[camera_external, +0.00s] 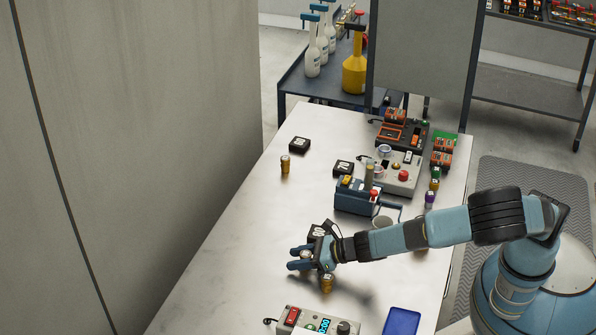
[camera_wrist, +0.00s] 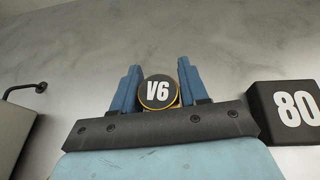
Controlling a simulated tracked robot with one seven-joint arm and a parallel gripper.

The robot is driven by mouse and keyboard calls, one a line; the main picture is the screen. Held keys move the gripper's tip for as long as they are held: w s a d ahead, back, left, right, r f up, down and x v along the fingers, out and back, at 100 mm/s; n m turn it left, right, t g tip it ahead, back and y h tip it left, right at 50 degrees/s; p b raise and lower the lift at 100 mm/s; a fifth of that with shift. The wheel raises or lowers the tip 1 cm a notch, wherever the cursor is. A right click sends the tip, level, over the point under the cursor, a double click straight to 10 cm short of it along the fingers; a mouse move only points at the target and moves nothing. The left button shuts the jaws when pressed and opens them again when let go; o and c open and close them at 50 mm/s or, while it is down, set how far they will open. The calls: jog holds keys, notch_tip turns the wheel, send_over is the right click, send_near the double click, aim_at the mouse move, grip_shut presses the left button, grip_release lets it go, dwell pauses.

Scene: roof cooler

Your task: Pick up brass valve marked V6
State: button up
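The brass valve marked V6 (camera_wrist: 158,92) shows its round black top with white lettering between my two fingers in the wrist view. In the external view a small brass valve (camera_external: 327,284) stands upright on the table just below my gripper (camera_external: 297,258); its label is too small to read there. My gripper (camera_wrist: 158,80) is open, with one blue finger on each side of V6 in the wrist view. I cannot tell whether the fingers touch it or are at its height. V6's lower part is hidden by my gripper in the wrist view.
A black block marked 80 (camera_wrist: 297,112) sits to the right of my gripper. Another brass valve (camera_external: 285,165) and black blocks (camera_external: 300,144) stand farther up the table (camera_external: 235,230). The table's left side is mostly clear.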

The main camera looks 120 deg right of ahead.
jog(key=c, duration=0.7)
jog(key=shift+r, duration=0.1)
